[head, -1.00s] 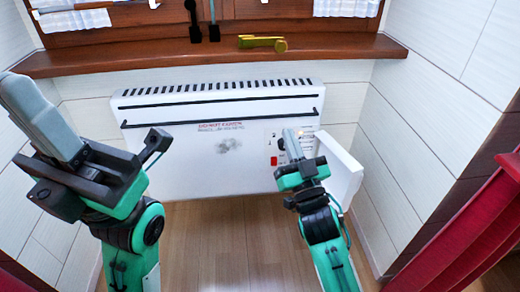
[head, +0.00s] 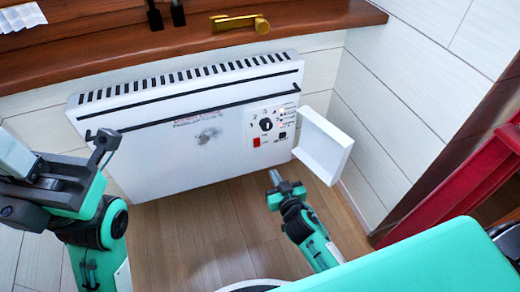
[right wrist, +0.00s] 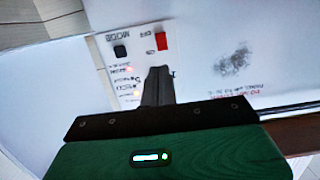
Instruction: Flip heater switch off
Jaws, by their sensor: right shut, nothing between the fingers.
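The white heater (head: 150,150) hangs on the wall under the sill. Its control panel (head: 287,112) on the right end has a dark round knob (head: 266,124), a red switch (head: 257,142) and a black switch (head: 283,136). The red switch also shows in the right wrist view (right wrist: 163,40), beside OFF and ON lettering; I cannot tell its position. My right gripper (head: 274,177) is shut and empty, below the red switch in the head view and apart from it. My left gripper (head: 14,155) is at the left edge, partly cut off.
A white cover flap (head: 325,145) stands open right of the panel. A wooden sill (head: 130,55) with a brass handle (head: 240,22) runs above the heater. Red furniture (head: 470,170) stands at the right. The wooden floor (head: 190,225) below is clear.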

